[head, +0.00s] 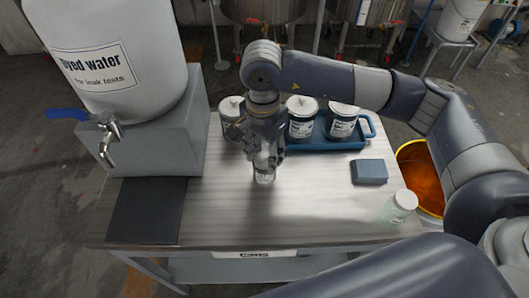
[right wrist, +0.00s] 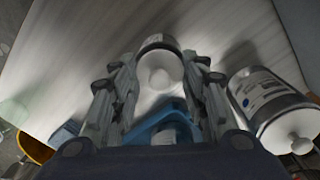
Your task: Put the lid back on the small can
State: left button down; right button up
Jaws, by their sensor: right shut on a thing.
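My right gripper (head: 266,150) points down over the bench, in front of the blue tray. In the right wrist view its fingers (right wrist: 162,75) are shut around a pale round lid with a knob (right wrist: 160,76). A small pale can (head: 264,176) stands on the bench directly below the fingers, and its dark-edged body (right wrist: 157,42) shows just past the lid. The fingers hide where lid and can meet, so I cannot tell whether they touch. My left gripper is not in view.
A larger lidded can (head: 231,107) stands left of the blue tray (head: 320,143), which holds lidded cans (head: 301,118) (head: 342,121). A blue box (head: 369,172) and a pale jar (head: 403,202) are at right. A dyed-water tank (head: 110,60) stands left.

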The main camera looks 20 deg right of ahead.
jog(key=o, duration=0.8)
jog(key=o, duration=0.5)
jog(key=shift+r, duration=0.15)
jog(key=shift+r+p, duration=1.3)
jog(key=shift+r, duration=2.1)
grip_shut()
